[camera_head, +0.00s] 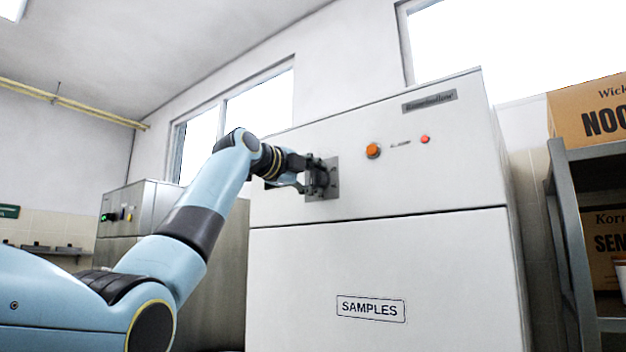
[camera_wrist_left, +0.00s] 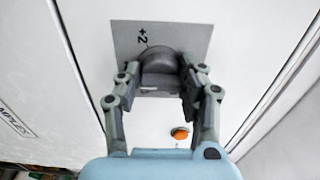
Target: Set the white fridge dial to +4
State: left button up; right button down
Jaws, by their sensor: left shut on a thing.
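The white fridge (camera_head: 376,250) stands in the middle of the head view, with a "SAMPLES" label on its lower door. Its dial (camera_wrist_left: 158,66) is a dark grey round knob on a grey plate (camera_wrist_left: 125,37), on the upper front panel. A "+2" mark shows on the plate beside the knob in the left wrist view; other marks, including any +4, are hidden or cannot be read. My left gripper (camera_head: 309,178) is at the plate, and its two fingers, also in the left wrist view (camera_wrist_left: 157,88), are shut on the knob from both sides. My right gripper is not in view.
An orange button (camera_head: 373,151) and a smaller red one (camera_head: 425,139) sit right of the dial plate. A steel cabinet (camera_head: 150,215) stands at the left behind my arm. A shelf rack (camera_head: 563,215) with cardboard boxes (camera_head: 585,115) stands at the right.

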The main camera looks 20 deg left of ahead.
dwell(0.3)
pick_arm(q)
jog(key=o, duration=1.1)
jog(key=v, duration=1.2)
jog(key=shift+f, duration=0.1)
